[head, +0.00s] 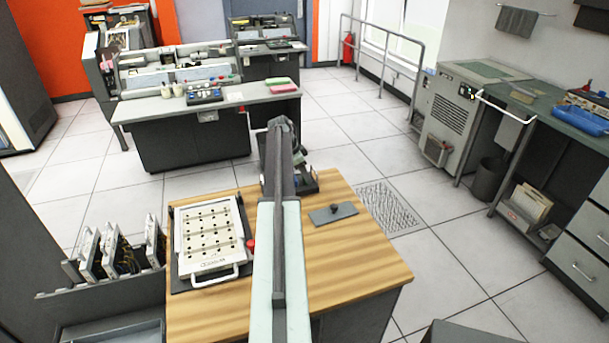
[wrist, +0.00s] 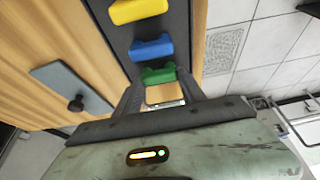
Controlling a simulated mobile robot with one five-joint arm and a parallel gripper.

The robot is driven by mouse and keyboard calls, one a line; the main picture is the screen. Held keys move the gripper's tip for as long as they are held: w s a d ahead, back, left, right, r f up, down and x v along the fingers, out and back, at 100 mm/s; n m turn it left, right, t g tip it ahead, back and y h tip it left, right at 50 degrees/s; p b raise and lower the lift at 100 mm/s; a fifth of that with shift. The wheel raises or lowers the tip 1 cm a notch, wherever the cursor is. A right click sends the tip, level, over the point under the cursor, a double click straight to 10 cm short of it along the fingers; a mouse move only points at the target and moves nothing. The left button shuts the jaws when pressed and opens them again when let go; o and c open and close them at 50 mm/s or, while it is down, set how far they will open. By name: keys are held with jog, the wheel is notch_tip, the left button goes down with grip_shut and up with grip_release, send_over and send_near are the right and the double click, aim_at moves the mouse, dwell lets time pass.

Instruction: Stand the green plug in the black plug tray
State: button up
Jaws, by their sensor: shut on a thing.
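The green plug (wrist: 158,74) is between my gripper's fingertips (wrist: 161,80) in the wrist view, and the gripper is shut on it. The black plug tray (wrist: 192,30) is a dark strip running up from the plug. A blue plug (wrist: 151,48) and a yellow plug (wrist: 138,11) stand in it, in line with the green one. The green plug is at the tray's near end; its foot is hidden, so I cannot tell whether it is seated or just above. In the head view my arm hides the plugs and most of the tray.
The wooden table (head: 350,265) carries a grey plate with a dark knob (head: 333,212), beside the tray. A white perforated board (head: 208,240) with a handle lies to the left of my arm. Bare wood is free at the table's right front.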

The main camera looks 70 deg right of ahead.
jog(key=o, duration=1.2)
jog(key=shift+f, duration=0.15)
jog(key=p+v, duration=0.7)
jog(key=v, duration=0.1)
